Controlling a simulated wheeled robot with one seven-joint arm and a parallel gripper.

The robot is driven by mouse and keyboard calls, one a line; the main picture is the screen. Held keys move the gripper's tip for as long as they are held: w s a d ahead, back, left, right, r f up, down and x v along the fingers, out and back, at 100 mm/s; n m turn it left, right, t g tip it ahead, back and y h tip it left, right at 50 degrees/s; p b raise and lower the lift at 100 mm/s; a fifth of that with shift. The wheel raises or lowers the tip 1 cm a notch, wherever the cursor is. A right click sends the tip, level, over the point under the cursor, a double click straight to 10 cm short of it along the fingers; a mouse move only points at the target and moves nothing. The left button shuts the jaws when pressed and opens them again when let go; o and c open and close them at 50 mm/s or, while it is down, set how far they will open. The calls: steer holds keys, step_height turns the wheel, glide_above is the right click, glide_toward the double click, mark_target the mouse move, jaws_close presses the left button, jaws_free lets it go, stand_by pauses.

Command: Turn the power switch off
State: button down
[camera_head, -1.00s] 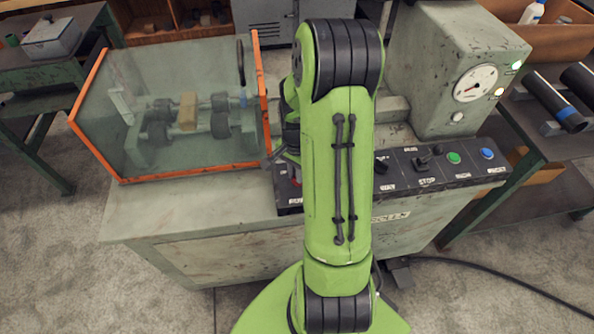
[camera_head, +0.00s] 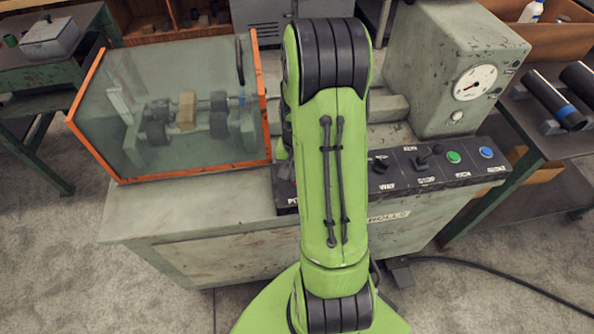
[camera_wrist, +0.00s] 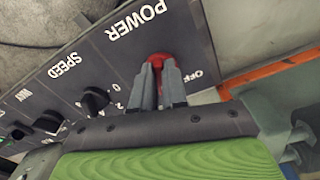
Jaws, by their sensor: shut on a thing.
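The power switch (camera_wrist: 158,59) is a red knob on the dark control panel (camera_wrist: 75,84), under the word POWER in the wrist view. The OFF label (camera_wrist: 197,75) lies to the right of the switch. My gripper (camera_wrist: 160,72) is shut on the red knob, with one finger on each side of it. The fingers cover part of the knob, so its exact angle is hard to tell.
A black SPEED knob (camera_wrist: 95,100) sits close to the fingers. The panel's right part has a green button (camera_head: 453,157) and a blue button (camera_head: 486,153). An orange-framed clear guard (camera_head: 180,110) stands left of my arm. The gauge's (camera_head: 475,82) indicator lamps look dark.

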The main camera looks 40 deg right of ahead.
steer(key=n, duration=0.6)
steer(key=shift+s+d, duration=0.1)
steer(key=shift+d, duration=0.05)
steer(key=n, duration=0.6)
steer(key=shift+d+b, duration=0.25)
steer(key=shift+b, duration=0.15)
steer(key=shift+n, duration=0.3)
steer(key=c, duration=1.2)
jaws_free()
steer(key=shift+o, duration=0.2)
step_height(320, 180, up, 16)
steer(key=p, duration=0.4)
steer(key=shift+f, duration=0.15)
